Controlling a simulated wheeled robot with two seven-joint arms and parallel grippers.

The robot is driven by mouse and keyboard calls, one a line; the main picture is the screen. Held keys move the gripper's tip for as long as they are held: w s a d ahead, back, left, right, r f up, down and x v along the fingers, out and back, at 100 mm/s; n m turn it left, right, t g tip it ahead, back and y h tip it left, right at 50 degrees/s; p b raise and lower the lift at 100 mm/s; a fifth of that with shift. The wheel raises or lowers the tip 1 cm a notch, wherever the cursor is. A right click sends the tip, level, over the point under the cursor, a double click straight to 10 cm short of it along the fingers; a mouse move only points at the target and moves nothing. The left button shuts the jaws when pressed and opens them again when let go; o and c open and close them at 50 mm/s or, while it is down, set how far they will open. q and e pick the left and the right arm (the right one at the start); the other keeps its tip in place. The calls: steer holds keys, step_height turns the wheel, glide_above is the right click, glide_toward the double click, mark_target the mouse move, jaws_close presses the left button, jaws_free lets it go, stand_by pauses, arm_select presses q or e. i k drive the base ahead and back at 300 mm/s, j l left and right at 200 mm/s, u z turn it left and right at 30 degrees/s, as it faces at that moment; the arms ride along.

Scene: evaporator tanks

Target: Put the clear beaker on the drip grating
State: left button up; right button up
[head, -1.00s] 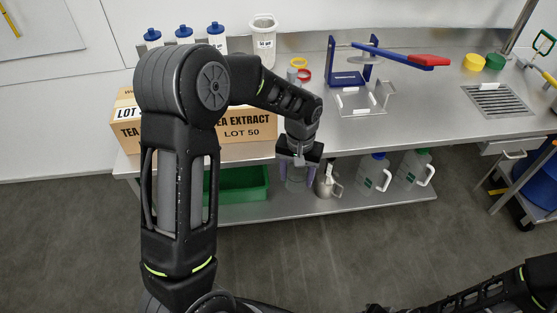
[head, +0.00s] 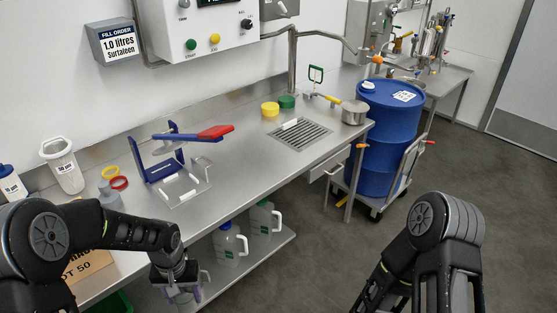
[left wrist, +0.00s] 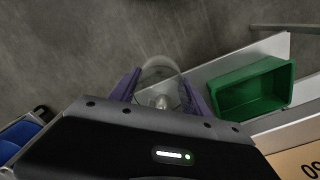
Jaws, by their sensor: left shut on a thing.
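The clear beaker (left wrist: 160,66) is between the purple fingers of my left gripper (left wrist: 160,88) in the left wrist view, with its round rim showing. In the head view my left gripper (head: 178,288) is at the lower left, in front of the bench edge, and is shut on the beaker, which is hard to make out there. My right gripper is out of view; only part of that arm shows.
A blue lever press (head: 165,160) with a red handle stands on the bench (head: 235,165) between my left gripper and the grating. Yellow (head: 270,109) and green (head: 287,102) lids lie behind the grating. A blue drum (head: 388,140) stands at the bench's right end.

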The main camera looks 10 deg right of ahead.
mark_target(301, 133)
steer(key=i+l+z, duration=0.3)
steer(key=i+l, duration=0.55)
steer(key=l, duration=0.25)
steer(key=i+l+z, duration=0.25)
steer(key=i+l, duration=0.7)
